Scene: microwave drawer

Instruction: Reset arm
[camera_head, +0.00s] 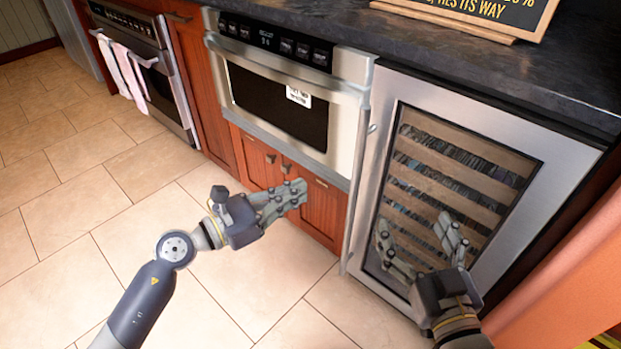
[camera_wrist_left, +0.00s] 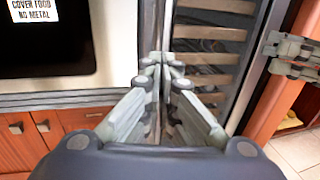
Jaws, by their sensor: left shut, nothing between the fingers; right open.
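My left gripper (camera_head: 302,190) is in front of the wooden cabinet doors below the microwave drawer (camera_head: 268,105). Its fingers are shut with nothing between them; they also show shut in the left wrist view (camera_wrist_left: 163,62). The microwave drawer is flush with its housing and looks shut. Part of its dark window, with a white label, shows in the left wrist view (camera_wrist_left: 45,38). My right gripper (camera_head: 415,232) is open and empty, fingers up, in front of the wine cooler's glass door. One right finger also shows at the right edge of the left wrist view (camera_wrist_left: 292,55).
The wine cooler (camera_head: 365,190) stands right of the microwave drawer. A dark countertop (camera_head: 420,60) runs above, with a black sign (camera_head: 480,12) on it. An oven (camera_head: 150,60) with hanging towels (camera_head: 122,72) is at the back left. The tiled floor (camera_head: 70,220) at left is clear.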

